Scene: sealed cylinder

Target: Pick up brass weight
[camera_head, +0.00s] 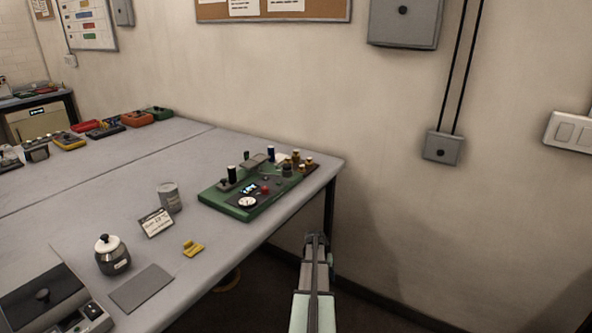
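Several small brass-coloured pieces, which look like brass weights (296,159), stand on a dark brown base at the table's far right corner, behind the green board. They are small in the picture, and I cannot tell which one is the task's brass weight. My gripper (317,239) is off the table's right edge, over the floor, lower in the picture than these pieces and apart from them. Its fingers are small and seen from behind, so I cannot tell whether they are open.
A green board (240,203) with dark posts and a dial stands in front of the brass pieces. A grey can (169,198), a small card sign (156,222), a yellow piece (193,248) and a lidded dark pot (113,260) stand nearer. The table's middle is mostly clear.

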